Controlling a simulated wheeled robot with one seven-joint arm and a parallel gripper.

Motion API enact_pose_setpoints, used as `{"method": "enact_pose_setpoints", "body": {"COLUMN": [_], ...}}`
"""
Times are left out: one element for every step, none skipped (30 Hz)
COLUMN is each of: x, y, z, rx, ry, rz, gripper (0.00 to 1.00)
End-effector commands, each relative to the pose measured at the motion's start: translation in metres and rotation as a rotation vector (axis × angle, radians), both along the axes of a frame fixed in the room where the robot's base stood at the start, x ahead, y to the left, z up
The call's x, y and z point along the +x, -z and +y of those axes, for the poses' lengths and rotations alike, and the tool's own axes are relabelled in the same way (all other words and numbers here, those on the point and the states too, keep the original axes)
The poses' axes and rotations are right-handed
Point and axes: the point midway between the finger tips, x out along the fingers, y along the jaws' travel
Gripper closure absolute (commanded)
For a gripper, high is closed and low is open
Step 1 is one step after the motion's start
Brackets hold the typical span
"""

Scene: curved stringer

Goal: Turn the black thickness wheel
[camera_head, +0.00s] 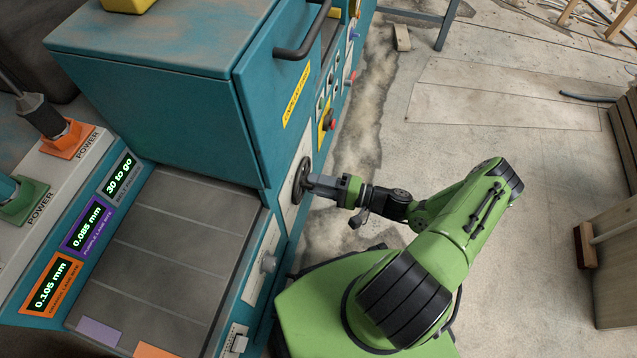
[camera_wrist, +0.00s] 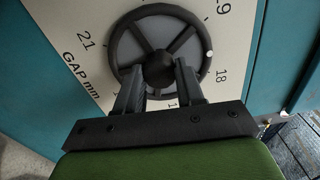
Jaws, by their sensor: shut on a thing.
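The black thickness wheel (camera_wrist: 158,13) is a round handwheel with spokes and a dark central hub, mounted on a pale dial plate marked "GAP mm" with numbers around it. A small white dot shows on the right of its rim in the wrist view. In the head view the wheel (camera_head: 301,181) is on the side of the teal machine, seen nearly edge-on. My gripper (camera_wrist: 160,72) reaches over the lower rim, its two fingers on either side of a spoke or the hub; it is shut on the wheel. My gripper (camera_head: 312,182) touches the wheel in the head view too.
The teal machine (camera_head: 150,95) fills the left, with a grey bed (camera_head: 165,235) and displays along its side. A red button (camera_head: 331,125) and other controls sit above the wheel.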

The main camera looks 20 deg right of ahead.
Motion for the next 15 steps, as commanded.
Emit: {"method": "enact_pose_setpoints", "body": {"x": [0.0, 0.0, 0.0, 0.0, 0.0, 0.0, 0.0, 0.0, 0.0, -0.0001, -0.0001, -0.0001, -0.0001, -0.0001, -0.0002], "y": [0.0008, 0.0008, 0.0008, 0.0008, 0.0008, 0.0008, 0.0009, 0.0009, 0.0009, 0.0009, 0.0009, 0.001, 0.001, 0.001, 0.001], "z": [-0.0006, -0.0006, -0.0006, -0.0006, -0.0006, -0.0006, -0.0006, -0.0006, -0.0006, -0.0007, -0.0007, -0.0007, -0.0007, -0.0005, -0.0006], "rx": [0.023, 0.039, 0.062, 0.079, 0.095, 0.118, 0.135, 0.151, 0.174, 0.19, 0.207, 0.23, 0.245, 0.263, 0.285], "ry": [0.002, 0.002, 0.002, 0.002, 0.002, 0.002, 0.002, 0.002, 0.002, 0.002, 0.002, 0.002, 0.002, 0.002, 0.002], "rz": [0.035, 0.058, 0.089, 0.112, 0.135, 0.166, 0.189, 0.212, 0.243, 0.266, 0.289, 0.32, 0.343, 0.367, 0.397], "gripper": [0.93, 0.93, 0.93, 0.93, 0.93, 0.93, 0.93, 0.93, 0.93, 0.93, 0.93, 0.93, 0.93, 0.93, 0.93]}}
